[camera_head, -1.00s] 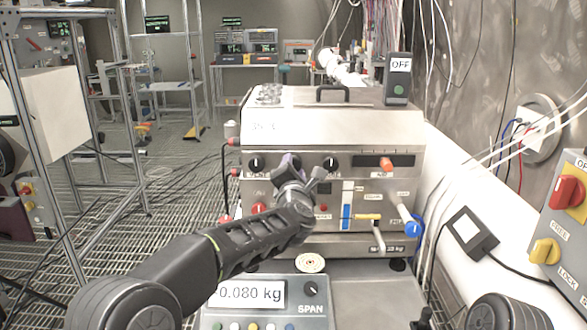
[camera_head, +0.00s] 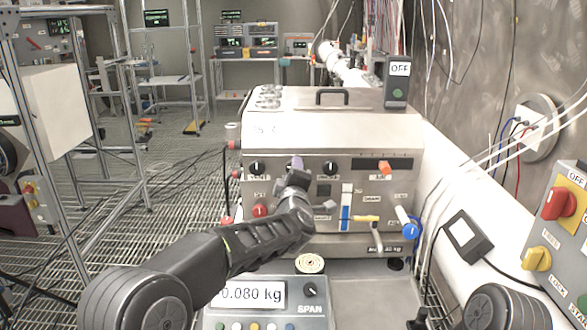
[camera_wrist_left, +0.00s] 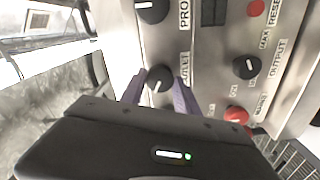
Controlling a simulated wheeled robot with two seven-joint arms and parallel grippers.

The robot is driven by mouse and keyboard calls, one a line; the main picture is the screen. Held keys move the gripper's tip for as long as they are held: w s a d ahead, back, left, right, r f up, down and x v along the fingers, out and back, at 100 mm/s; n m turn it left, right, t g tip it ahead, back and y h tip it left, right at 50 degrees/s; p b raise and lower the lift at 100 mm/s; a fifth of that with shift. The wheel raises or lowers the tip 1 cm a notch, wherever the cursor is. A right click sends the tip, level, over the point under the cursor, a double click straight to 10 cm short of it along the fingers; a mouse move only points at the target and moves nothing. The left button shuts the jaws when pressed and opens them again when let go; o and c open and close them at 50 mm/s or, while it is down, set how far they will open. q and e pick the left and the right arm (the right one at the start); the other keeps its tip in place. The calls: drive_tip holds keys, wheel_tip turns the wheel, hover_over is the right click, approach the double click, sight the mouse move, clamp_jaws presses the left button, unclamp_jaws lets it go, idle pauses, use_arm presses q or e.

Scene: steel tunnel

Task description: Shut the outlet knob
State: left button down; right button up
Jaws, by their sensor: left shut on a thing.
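The steel machine (camera_head: 400,130) stands ahead, with its front panel facing me. In the left wrist view the outlet knob (camera_wrist_left: 159,79) is a round black knob with a white mark, beside a label ending in "TLET". My left gripper (camera_wrist_left: 160,92) has its two purple-grey fingers on either side of this knob and is shut on it. In the head view my left gripper (camera_head: 297,165) reaches up against the panel, and the gripper hides the outlet knob. My right gripper does not show.
Black knobs (camera_head: 257,168) (camera_head: 330,169), a red knob (camera_head: 260,210), a yellow handle (camera_head: 367,218) and a blue knob (camera_head: 410,230) lie close around on the panel. A scale (camera_head: 265,300) reading 0.080 kg stands in front. A wall with cables is at the right.

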use_arm(q)
drive_tip(key=m+p, duration=0.5)
drive_tip(key=m, duration=0.7)
drive_tip(key=shift+f, duration=0.1)
idle(0.4)
drive_tip(key=c, duration=0.9)
unclamp_jaws()
drive_tip(key=s+b, duration=0.2)
drive_tip(key=s, duration=0.6)
drive_tip(key=shift+b, duration=0.3)
